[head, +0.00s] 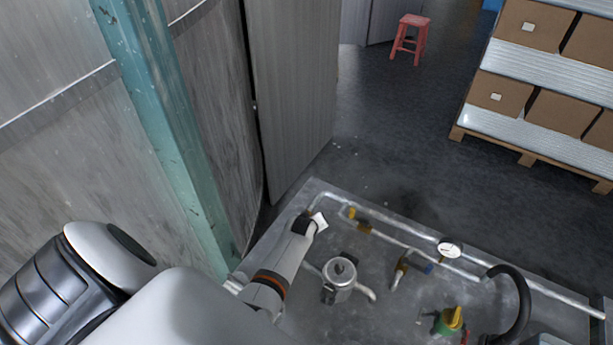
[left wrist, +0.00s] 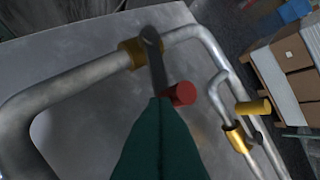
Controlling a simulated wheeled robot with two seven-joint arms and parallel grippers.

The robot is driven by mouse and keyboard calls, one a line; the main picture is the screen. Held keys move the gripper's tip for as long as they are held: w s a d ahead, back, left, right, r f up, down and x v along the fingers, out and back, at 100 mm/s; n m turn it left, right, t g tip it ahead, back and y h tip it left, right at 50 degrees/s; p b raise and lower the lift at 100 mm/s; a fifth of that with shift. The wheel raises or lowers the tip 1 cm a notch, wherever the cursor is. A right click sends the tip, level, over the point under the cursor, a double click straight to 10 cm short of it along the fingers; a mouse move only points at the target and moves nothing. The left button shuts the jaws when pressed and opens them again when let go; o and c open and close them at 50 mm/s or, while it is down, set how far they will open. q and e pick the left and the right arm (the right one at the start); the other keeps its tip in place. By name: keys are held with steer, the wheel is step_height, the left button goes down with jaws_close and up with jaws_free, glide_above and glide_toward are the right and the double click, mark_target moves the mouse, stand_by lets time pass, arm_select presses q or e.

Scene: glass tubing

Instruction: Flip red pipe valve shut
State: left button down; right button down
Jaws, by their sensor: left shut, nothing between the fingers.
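The red valve is in the left wrist view, on a brass fitting (left wrist: 131,54) of a grey pipe. Its dark lever points down in the picture, and its red handle end (left wrist: 181,93) sticks out to the right. My left gripper (left wrist: 160,104) is shut with nothing between its fingers. Its dark green fingers overlap the lower end of the lever, close beside the red handle; I cannot tell whether they touch. In the head view the left gripper (head: 317,222) is at the far left corner of the pipework and hides the red valve. My right gripper is not in view.
The pipes run over a grey metal table (head: 390,270). A yellow-handled valve (left wrist: 253,107) is right of the red one. A pressure gauge (head: 450,249), a silver pot-like vessel (head: 339,272) and a black hose (head: 520,300) are nearby. A teal post (head: 175,120) stands left.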

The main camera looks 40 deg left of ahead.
arm_select(q)
steer(key=shift+w+d+b, duration=0.35)
steer(key=shift+w+d, duration=0.05)
steer(key=shift+w, duration=0.4)
steer(key=shift+w+d+b, duration=0.3)
steer(key=shift+w+d, duration=0.05)
steer(key=shift+w, duration=0.55)
steer(key=shift+r, duration=0.1)
